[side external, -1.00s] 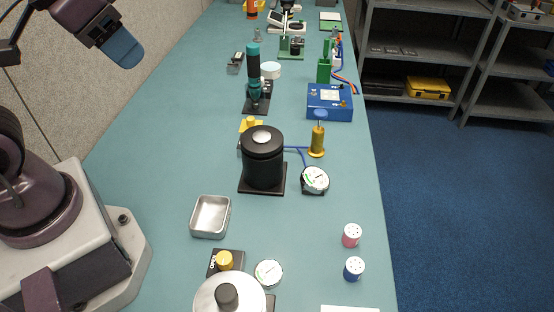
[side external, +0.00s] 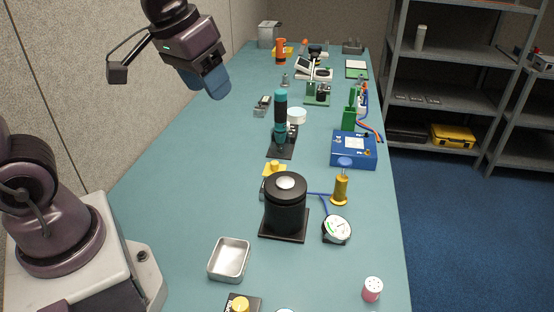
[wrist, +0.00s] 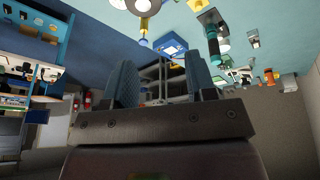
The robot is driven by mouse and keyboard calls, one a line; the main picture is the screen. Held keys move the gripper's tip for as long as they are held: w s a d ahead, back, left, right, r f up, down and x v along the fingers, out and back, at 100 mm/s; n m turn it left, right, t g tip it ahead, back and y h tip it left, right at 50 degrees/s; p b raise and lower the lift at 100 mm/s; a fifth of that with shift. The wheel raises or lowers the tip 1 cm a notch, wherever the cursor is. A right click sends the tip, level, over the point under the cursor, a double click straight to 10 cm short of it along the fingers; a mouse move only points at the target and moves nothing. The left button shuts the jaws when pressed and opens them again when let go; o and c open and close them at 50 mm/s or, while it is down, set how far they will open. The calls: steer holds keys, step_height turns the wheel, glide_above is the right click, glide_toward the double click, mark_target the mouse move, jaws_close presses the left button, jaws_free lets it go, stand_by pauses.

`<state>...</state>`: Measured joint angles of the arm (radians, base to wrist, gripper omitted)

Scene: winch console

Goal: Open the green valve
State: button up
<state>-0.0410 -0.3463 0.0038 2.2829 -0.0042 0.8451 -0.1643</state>
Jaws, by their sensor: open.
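My gripper (side external: 214,82) is open and empty, raised above the left side of the bench in the side view. Its two blue fingers stand apart in the wrist view (wrist: 162,78). I cannot pick out a green valve for certain. A green upright piece (side external: 349,117) stands behind the blue box (side external: 354,150), near blue and orange hoses. A green base (side external: 318,98) with a dark part on it lies farther back. My gripper is to the left of both and touches neither. The wrist view is tilted, with the bench along its top.
A teal-topped black device (side external: 280,122), a black cylinder (side external: 286,205), a brass post (side external: 341,188), a round gauge (side external: 337,229) and a metal tray (side external: 229,259) stand on the bench. A wall runs along the left; grey shelves (side external: 470,100) stand at right. The left bench strip is clear.

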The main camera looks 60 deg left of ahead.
steer(key=w+a+f+n+g, duration=0.1)
steer(key=w+a+f+n, duration=0.1)
steer(key=w+f, duration=0.3)
steer(key=w+a+f+n+g, duration=0.1)
steer(key=w+f, duration=0.4)
steer(key=f, duration=0.5)
steer(key=w+a+f+n+g, duration=0.2)
steer(key=w+f+n, duration=0.1)
steer(key=w+f, duration=0.2)
steer(key=shift+w+a+f, duration=0.15)
steer(key=shift+a+f, duration=0.05)
steer(key=shift+f, duration=0.4)
steer(key=shift+w+a+f, duration=0.15)
steer(key=shift+a+f, duration=0.05)
steer(key=shift+f, duration=0.4)
steer(key=shift+w+f+n, duration=0.1)
steer(key=shift+f+n, duration=0.2)
steer(key=shift+f, duration=3.6)
steer(key=c, duration=0.7)
